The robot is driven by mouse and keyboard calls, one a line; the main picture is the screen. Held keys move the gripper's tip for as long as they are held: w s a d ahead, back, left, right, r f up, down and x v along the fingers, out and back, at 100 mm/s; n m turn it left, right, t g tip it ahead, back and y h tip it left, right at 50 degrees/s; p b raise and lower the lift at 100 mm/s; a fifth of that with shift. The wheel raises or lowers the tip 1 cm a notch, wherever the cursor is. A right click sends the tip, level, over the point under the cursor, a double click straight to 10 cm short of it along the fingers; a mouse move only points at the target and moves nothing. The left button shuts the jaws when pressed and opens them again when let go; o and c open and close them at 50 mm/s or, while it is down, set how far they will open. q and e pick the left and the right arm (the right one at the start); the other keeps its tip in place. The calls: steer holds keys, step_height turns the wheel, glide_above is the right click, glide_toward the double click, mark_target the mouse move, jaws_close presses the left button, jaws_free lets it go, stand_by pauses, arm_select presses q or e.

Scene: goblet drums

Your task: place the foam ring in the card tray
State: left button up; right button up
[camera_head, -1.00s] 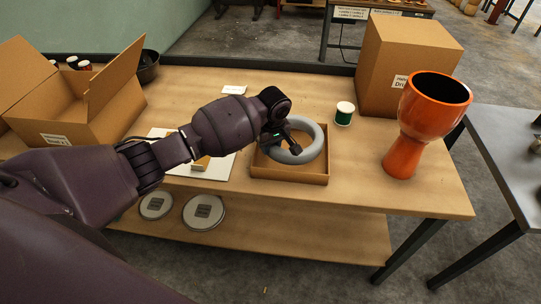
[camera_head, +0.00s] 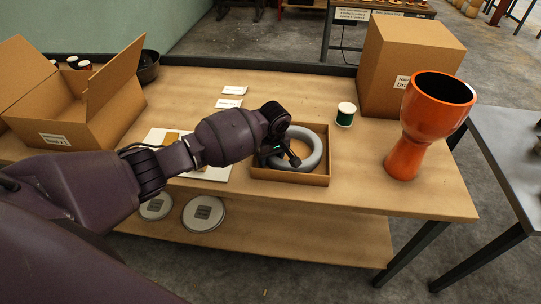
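The grey foam ring (camera_head: 317,150) lies in the shallow brown card tray (camera_head: 290,177) near the front of the workbench. Part of the ring's left side is hidden behind my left gripper. My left gripper (camera_head: 282,158) is at the ring's left side, over the tray, with one dark finger showing inside the ring's hole. Its wrist hides much of the fingers, so I cannot tell whether they grip the ring or stand apart around it. My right gripper is out of view.
An orange goblet drum (camera_head: 408,150) stands at the right of the bench (camera_head: 350,190), before a closed carton (camera_head: 410,50). An open carton (camera_head: 85,120) is at left. White cards (camera_head: 229,103) lie behind my arm.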

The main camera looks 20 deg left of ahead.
arm_select(q)
step_height(320, 180, up, 12)
steer(key=d+p, duration=0.1)
steer(key=p, duration=0.1)
steer(key=shift+s+p, duration=0.35)
steer(key=shift+s, duration=0.1)
steer(key=shift+d+r, duration=0.1)
stand_by(0.4)
